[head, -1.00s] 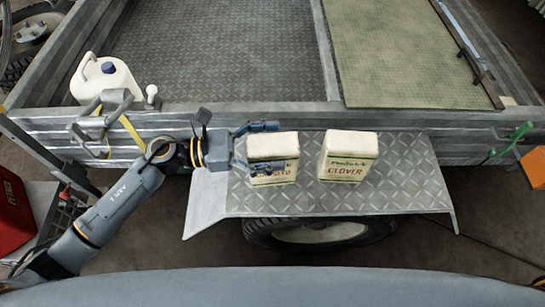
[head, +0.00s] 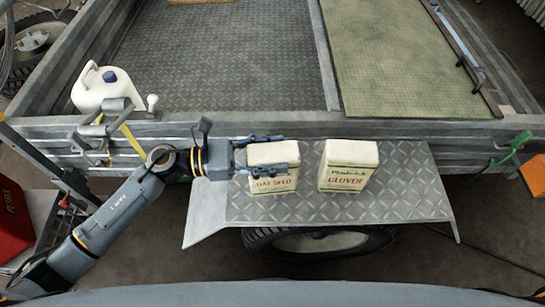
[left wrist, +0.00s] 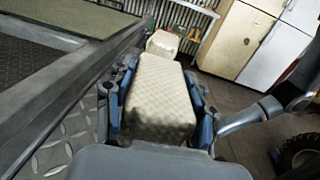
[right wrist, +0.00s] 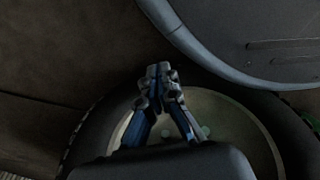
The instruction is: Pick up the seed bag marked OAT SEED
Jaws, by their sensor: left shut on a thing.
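The seed bag marked OAT SEED (head: 274,185) is a cream block with green and red print, standing on the grey tread-plate ledge (head: 405,205). My left gripper (head: 270,156) is shut on this bag from the left, one finger along its front and one along its back. In the left wrist view the bag's pale top (left wrist: 160,95) fills the space between the fingers (left wrist: 160,105). No gap under the bag can be made out. My right gripper (right wrist: 160,72) is shut and empty in the right wrist view, fingertips together, and is outside the head view.
A similar bag marked CLOVER (head: 347,178) stands close to the right on the ledge. The trailer's side wall (head: 400,130) runs behind both. A white jug (head: 103,88) sits in the trailer's corner. The ledge's right part is bare.

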